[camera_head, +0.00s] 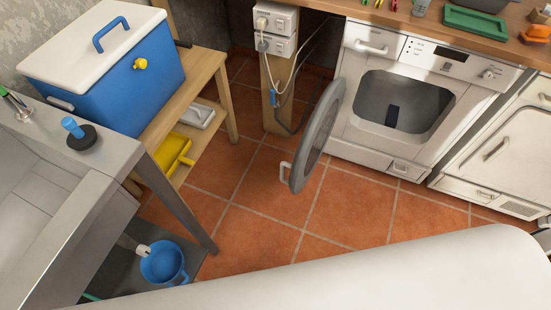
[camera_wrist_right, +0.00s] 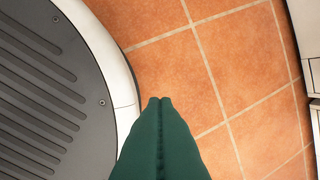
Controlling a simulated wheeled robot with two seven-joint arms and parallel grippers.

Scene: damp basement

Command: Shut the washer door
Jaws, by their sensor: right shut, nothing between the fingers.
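The washer (camera_head: 425,95) stands under the wooden counter at the upper right of the head view. Its round door (camera_head: 318,135) is swung wide open to the left, standing out over the tiled floor, with a pale handle (camera_head: 285,173) on its free edge. The washer opening (camera_head: 400,100) is uncovered, and a small dark shape shows inside. My right gripper (camera_wrist_right: 160,101) shows in the right wrist view as two green fingers pressed together, empty, above the floor tiles. No washer door shows in that view. My left gripper is out of view.
Orange floor tiles (camera_head: 260,215) lie clear in front of the door. A sink unit (camera_head: 60,150) and a wooden bench with a blue cooler (camera_head: 120,85) stand at left. A white cabinet (camera_head: 500,150) adjoins the washer. A blue bucket (camera_head: 164,262) sits low left.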

